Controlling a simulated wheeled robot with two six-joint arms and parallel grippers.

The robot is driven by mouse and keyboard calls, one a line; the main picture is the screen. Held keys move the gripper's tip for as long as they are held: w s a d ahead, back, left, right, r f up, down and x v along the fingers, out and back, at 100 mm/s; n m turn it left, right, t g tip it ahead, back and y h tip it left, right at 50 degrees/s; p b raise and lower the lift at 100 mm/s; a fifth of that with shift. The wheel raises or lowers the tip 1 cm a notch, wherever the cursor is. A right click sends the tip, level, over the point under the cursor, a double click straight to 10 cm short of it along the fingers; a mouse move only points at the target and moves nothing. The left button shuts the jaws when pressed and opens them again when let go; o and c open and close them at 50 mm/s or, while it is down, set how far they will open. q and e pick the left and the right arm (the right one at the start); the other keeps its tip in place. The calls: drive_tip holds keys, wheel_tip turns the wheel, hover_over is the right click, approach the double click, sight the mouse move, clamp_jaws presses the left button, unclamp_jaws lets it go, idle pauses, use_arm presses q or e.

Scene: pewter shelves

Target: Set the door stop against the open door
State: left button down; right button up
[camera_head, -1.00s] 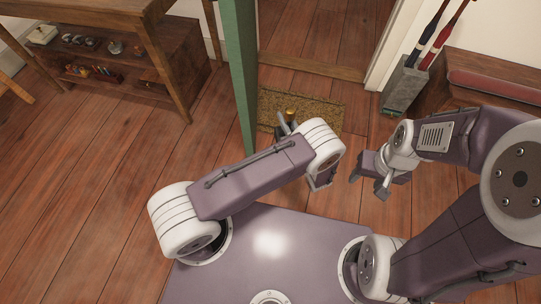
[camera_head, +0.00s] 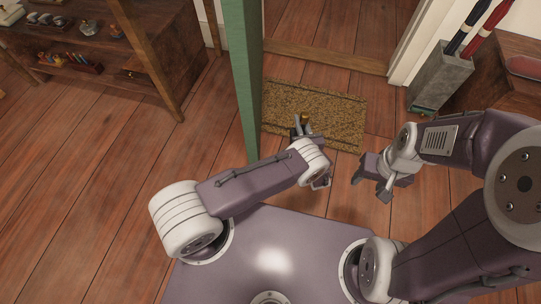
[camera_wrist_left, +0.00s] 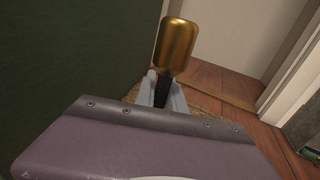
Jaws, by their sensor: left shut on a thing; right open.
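The open door (camera_head: 240,70) is green and appears nearly edge-on in the head view; in the left wrist view its dark green face (camera_wrist_left: 70,60) fills the left side. My left gripper (camera_head: 299,128) is just right of the door, over the doormat, shut on the door stop. The stop's brass, rounded end (camera_head: 305,117) sticks out past the fingers; it also shows in the left wrist view (camera_wrist_left: 175,45), with a dark part between the fingers (camera_wrist_left: 162,95). Whether the stop touches door or floor cannot be told. My right gripper (camera_head: 370,185) is open and empty.
A brown doormat (camera_head: 335,115) lies before the doorway with its wooden sill (camera_head: 325,57). A grey stand (camera_head: 440,80) with red- and blue-handled items stands at the right, beside a wooden bench (camera_head: 510,65). A wooden shelf unit (camera_head: 150,80) is at the left. Floor left of the door is clear.

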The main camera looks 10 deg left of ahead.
use_arm(q)
drive_tip(key=s+a+f+b, duration=0.2)
drive_tip(key=a+f+b, duration=0.6)
drive_tip(key=a+f, duration=0.2)
drive_tip(key=shift+s+a+f+b, duration=0.2)
drive_tip(key=shift+a+f+b, duration=0.1)
drive_tip(key=shift+a, duration=0.35)
drive_tip(key=c, duration=1.8)
unclamp_jaws()
drive_tip(key=shift+f, duration=0.15)
drive_tip(key=o, duration=0.4)
use_arm(e)
wheel_tip(320, 180, down, 8)
drive_tip(key=shift+f, duration=0.25)
use_arm(q)
drive_tip(key=shift+s, duration=0.1)
use_arm(e)
drive_tip(key=shift+s, duration=0.1)
